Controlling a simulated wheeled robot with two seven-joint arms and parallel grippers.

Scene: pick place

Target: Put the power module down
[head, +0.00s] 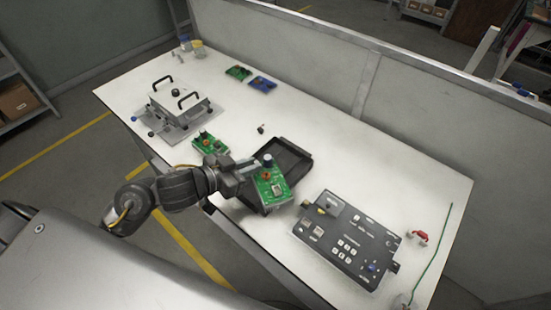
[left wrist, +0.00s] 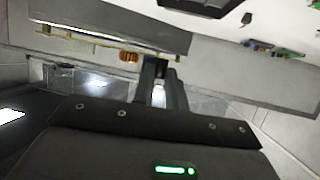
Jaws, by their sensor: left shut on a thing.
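The power module (head: 268,188) is a green circuit board with a dark cylindrical part and a copper coil. My left gripper (head: 249,172) is shut on its left edge and holds it tilted, in front of the black tray (head: 297,160) in the head view. I cannot tell its exact height above the tray. In the left wrist view the module (left wrist: 85,36) shows nearly edge-on, with its copper coil, beyond the gripper fingers (left wrist: 156,72). My right gripper is in neither view.
Another green board (head: 209,143) lies left of the tray on the white table (head: 400,165). A test fixture with black handles (head: 182,108) stands at the left. A dark control panel (head: 347,238) lies at the right. Green (head: 238,72) and blue (head: 262,83) boards lie at the back.

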